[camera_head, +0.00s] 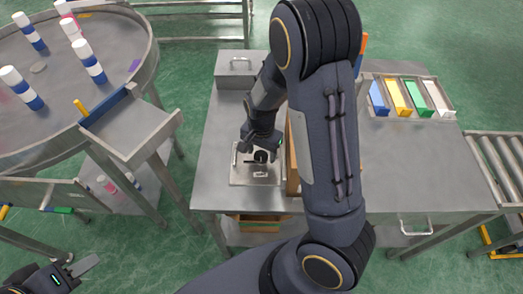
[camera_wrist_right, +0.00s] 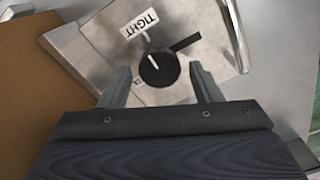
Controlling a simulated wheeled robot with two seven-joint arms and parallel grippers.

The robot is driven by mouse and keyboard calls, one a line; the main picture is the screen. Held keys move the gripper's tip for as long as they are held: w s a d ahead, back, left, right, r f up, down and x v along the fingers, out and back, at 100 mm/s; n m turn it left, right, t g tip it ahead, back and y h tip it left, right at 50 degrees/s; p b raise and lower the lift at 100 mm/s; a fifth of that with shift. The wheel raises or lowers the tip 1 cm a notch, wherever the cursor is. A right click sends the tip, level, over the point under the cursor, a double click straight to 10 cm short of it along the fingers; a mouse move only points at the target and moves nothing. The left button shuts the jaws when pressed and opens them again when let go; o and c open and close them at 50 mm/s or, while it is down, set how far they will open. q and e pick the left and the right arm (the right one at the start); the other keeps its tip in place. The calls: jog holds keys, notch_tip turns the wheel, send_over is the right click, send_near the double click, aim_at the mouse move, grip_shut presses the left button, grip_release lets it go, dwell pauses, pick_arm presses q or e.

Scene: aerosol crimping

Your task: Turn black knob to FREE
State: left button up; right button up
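The black knob (camera_wrist_right: 160,69) sits on a light metal plate (camera_wrist_right: 103,30) in the right wrist view. Its white line points up, slightly left, toward the TIGHT label (camera_wrist_right: 140,23). A black bar (camera_wrist_right: 186,42) runs from the knob to the upper right. A second label by the left finger is mostly hidden. My right gripper (camera_wrist_right: 161,74) is open, with one finger on each side of the knob; I cannot tell whether they touch it. In the head view the knob (camera_head: 260,157) is partly under my right gripper. My left gripper (camera_head: 88,265) is low at left, away from the table.
The plate lies on a steel table (camera_head: 400,160). A brown wooden part (camera_head: 293,170) stands right beside it. A grey box (camera_head: 236,66) is behind, and a tray of coloured blocks (camera_head: 412,112) is at right. A round table (camera_head: 55,60) with striped cans is at left.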

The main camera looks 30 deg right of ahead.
jog(key=c, duration=0.8)
jog(key=shift+n, duration=0.3)
jog(key=n+b, duration=0.1)
jog(key=n, duration=0.2)
jog(key=shift+w+n, duration=0.1)
jog(key=shift+n, duration=0.3)
jog(key=n+b, duration=0.1)
jog(key=n, duration=0.3)
jog(key=shift+a+n, duration=0.1)
jog(key=shift+n, duration=0.2)
jog(key=n+b, duration=0.1)
jog(key=n, duration=0.3)
jog(key=shift+a+n+b, duration=0.15)
jog(key=shift+n+b, duration=0.2)
jog(key=shift+n, duration=2.05)
